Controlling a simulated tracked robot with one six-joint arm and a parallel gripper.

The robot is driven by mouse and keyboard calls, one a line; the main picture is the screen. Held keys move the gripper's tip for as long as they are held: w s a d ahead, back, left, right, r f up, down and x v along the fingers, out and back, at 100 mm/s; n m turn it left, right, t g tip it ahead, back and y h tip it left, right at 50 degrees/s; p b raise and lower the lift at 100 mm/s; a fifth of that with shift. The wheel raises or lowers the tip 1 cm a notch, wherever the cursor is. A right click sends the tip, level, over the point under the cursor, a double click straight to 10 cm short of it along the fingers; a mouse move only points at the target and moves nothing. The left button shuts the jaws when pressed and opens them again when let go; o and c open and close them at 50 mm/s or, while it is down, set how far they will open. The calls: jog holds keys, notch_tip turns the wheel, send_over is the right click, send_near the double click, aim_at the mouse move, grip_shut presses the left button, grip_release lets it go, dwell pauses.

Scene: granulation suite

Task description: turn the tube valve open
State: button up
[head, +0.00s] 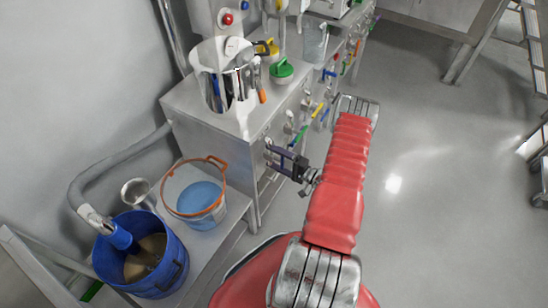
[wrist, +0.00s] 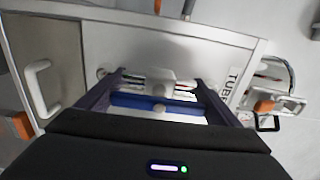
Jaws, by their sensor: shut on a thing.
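The tube valve has a blue bar handle (wrist: 150,103) in front of a pale valve body (wrist: 160,82) on a white panel. A label reading "TUBE" (wrist: 234,84) is on the panel to its right, partly hidden by a finger. My gripper (wrist: 160,95) is shut on the blue handle, with one dark purple finger at each end of the bar. The bar lies roughly level across the wrist view. In the head view my gripper (head: 284,160) is at the front of the steel cabinet (head: 205,130), and the handle is hard to make out there.
Several coloured levers (head: 315,110) line the cabinet front beyond my gripper. A blue bucket (head: 170,280) and an orange-rimmed pail (head: 222,210) stand at the lower left. A white handle (wrist: 38,88) sticks out left of the valve. The floor (head: 430,150) at right is open.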

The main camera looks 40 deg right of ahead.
jog(key=shift+a+f, duration=0.2)
jog(key=o, duration=0.9)
jog(key=shift+d+r, duration=0.1)
jog(key=v, duration=1.4)
jog(key=shift+w, duration=0.1)
